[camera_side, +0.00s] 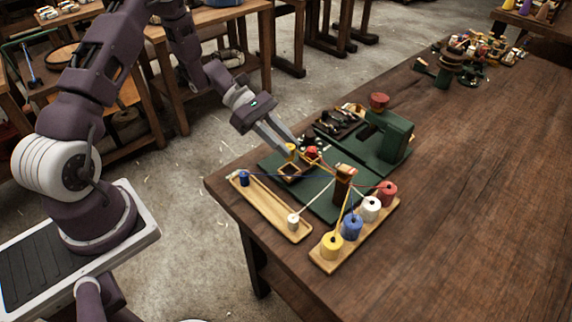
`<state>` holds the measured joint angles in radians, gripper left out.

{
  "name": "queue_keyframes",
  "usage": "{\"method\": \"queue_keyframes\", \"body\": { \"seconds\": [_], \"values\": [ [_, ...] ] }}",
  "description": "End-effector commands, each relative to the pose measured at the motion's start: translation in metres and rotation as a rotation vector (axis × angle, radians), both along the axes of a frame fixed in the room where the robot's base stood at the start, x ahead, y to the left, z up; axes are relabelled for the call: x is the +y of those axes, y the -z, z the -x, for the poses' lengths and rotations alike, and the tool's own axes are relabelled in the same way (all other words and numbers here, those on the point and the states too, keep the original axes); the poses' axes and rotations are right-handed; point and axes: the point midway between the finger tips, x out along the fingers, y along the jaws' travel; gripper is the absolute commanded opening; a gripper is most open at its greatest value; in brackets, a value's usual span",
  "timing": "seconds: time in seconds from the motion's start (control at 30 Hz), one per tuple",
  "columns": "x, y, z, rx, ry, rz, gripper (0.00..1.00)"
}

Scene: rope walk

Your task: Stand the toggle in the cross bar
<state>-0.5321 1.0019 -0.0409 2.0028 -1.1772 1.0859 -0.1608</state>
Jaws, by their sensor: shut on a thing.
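My gripper (287,146) reaches down from the upper left over the dark green board (322,205). It is shut on a small yellow piece (291,148), which looks like the toggle; the fingers partly hide it. Just below and touching or close to it is a small open wooden frame (291,171). A red knob (312,153) is right beside the fingertips. A brown upright post (344,180) stands on the board with coloured cords running to it. I cannot tell for sure which part is the cross bar.
A wooden rack (327,262) holds yellow, blue, white and red bobbins. A wooden tray (270,208) holds a blue and a white bobbin. Cords stretch between these and the post. A green stand with a red knob (379,101) is behind. The table's right side is clear.

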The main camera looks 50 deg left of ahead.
Motion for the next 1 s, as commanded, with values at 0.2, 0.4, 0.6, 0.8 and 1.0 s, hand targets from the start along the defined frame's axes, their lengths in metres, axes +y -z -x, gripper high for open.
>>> {"method": "queue_keyframes", "body": {
  "seconds": [0.2, 0.4, 0.6, 0.8, 1.0],
  "values": [
    [0.0, 0.041, 0.001, 0.002, 0.0, 0.001, 0.0],
    [0.0, 0.054, 0.0, -0.003, -0.001, -0.001, 0.0],
    [0.0, 0.055, 0.0, -0.001, 0.0, 0.0, 0.0],
    [0.0, 0.056, 0.0, -0.001, 0.0, 0.0, 0.44],
    [0.0, 0.056, 0.0, -0.001, 0.0, 0.0, 0.44]
  ]
}}
